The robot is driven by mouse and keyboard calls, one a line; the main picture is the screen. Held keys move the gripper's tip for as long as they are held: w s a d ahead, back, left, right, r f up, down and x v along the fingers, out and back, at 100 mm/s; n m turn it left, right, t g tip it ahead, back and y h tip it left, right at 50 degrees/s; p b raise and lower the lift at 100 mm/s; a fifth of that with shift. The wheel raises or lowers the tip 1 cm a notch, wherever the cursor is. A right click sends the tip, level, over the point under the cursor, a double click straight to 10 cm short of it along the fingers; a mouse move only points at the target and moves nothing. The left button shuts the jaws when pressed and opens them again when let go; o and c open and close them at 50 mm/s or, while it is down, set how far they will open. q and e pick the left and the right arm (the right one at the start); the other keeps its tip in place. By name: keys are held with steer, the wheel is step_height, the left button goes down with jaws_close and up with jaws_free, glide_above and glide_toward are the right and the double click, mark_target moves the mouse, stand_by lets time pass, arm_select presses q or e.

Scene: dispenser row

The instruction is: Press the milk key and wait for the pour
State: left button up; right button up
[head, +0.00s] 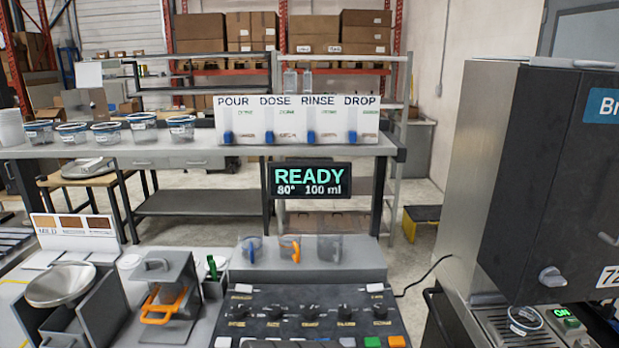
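A dark control panel (272,299) with several black knobs lies at the bottom centre. Along its lower edge, partly cut off by the frame, are pale keys (347,342), a green key (373,342) and an orange key (397,341). I cannot read which key is marked milk. A black display (309,180) above reads READY, 80°, 100 ml. Three clear cups stand on the grey ledge behind the panel: one with a blue handle (252,249), one with an orange handle (290,248) and a plain one (329,248). Neither gripper is in view.
A large dark machine (550,170) stands at the right, with a small vessel (525,318) at its base and a green ON light (567,322). A POUR, DOSE, RINSE, DROP board (300,120) stands behind. A steel pan (60,284) and an orange-handled stand (165,300) are at left.

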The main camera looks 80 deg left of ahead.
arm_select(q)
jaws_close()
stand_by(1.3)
